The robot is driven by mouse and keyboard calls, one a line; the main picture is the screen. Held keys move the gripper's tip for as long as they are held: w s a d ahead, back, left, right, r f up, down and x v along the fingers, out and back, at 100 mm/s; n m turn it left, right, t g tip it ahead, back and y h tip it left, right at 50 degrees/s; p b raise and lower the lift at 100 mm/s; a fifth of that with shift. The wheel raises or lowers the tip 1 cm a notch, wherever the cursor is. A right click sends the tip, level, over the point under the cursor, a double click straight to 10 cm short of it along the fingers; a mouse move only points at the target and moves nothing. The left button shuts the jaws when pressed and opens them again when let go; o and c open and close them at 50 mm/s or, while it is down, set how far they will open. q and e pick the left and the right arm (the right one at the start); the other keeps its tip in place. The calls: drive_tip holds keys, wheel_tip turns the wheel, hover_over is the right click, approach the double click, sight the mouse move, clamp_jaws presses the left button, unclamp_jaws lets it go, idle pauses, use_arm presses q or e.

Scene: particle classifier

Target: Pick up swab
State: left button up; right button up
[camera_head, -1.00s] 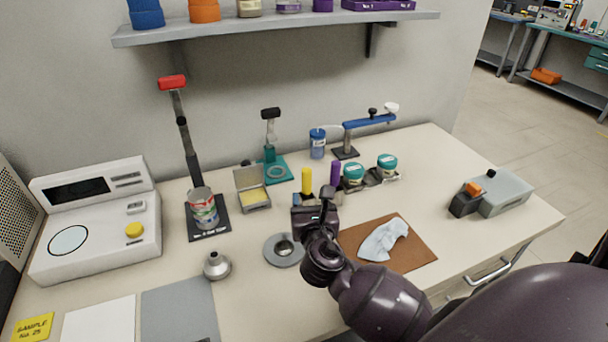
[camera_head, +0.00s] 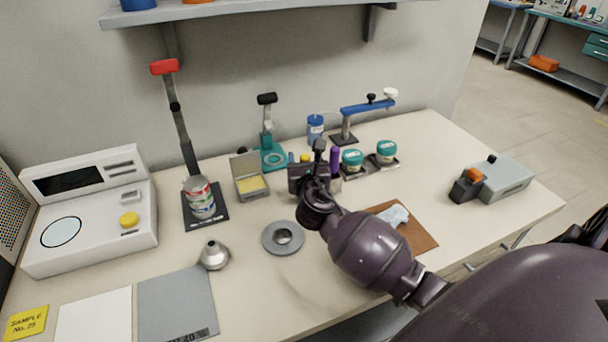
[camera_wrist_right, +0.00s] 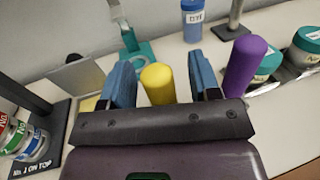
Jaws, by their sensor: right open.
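No thing is plainly marked as a swab. A yellow upright cylinder (camera_wrist_right: 157,84) and a purple one (camera_wrist_right: 243,66) stand side by side and look like handles. The wrist view shows my right gripper (camera_wrist_right: 161,65) open, its two blue fingers on either side of the yellow cylinder, with gaps showing. In the head view, my right gripper (camera_head: 304,172) covers most of the yellow cylinder (camera_head: 305,158), and the purple one (camera_head: 335,158) is just to its right. The lower ends of both cylinders are hidden. My left gripper is out of view.
Two teal-lidded jars (camera_head: 386,150) stand right of the purple cylinder. An open tin (camera_head: 250,186), a teal stand (camera_head: 272,160) and a blue bottle (camera_head: 315,128) are nearby. A grey ring dish (camera_head: 283,238) and brown mat (camera_head: 415,232) lie in front.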

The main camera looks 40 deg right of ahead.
drive_tip(key=shift+w+d, duration=0.2)
drive_tip(key=shift+w, duration=0.15)
drive_tip(key=shift+w+d, duration=0.1)
drive_tip(key=c, duration=0.9)
drive_tip(key=shift+c, duration=0.7)
use_arm(q)
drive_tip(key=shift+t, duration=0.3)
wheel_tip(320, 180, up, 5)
drive_tip(key=p, duration=0.6)
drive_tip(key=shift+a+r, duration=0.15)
use_arm(e)
wheel_tip(320, 180, up, 20)
